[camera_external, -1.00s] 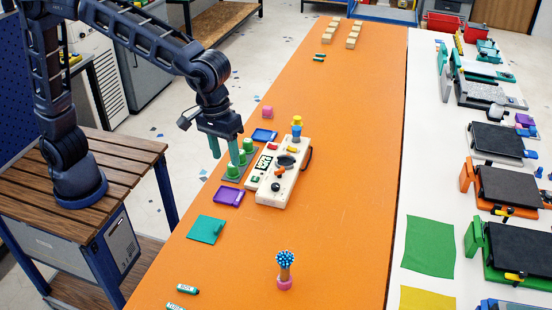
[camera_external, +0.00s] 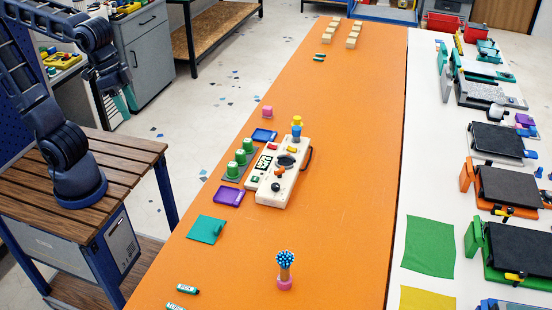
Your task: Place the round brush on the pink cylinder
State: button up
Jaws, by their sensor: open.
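The round brush (camera_external: 285,260) has a blue bristle head over a short brown handle. It stands upright, head up, with its lower end at the pink cylinder (camera_external: 285,284) near the front of the orange table. Whether the handle sits on top of the cylinder or inside it, I cannot tell. My gripper (camera_external: 117,104) is open and empty, with teal fingers pointing down. It is off the table at the upper left, far from the brush, in front of grey cabinets.
A white device (camera_external: 278,172) stands mid-table, with green-capped pieces (camera_external: 240,158) on its left.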

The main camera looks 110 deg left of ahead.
jog(key=s+f+m, duration=0.3)
jog(key=s, duration=0.6)
jog(key=shift+s+a+f+m+t, duration=0.2)
jog(key=shift+a+f+m+t, duration=0.1)
jog(key=shift+t, duration=0.1)
dwell(0.6)
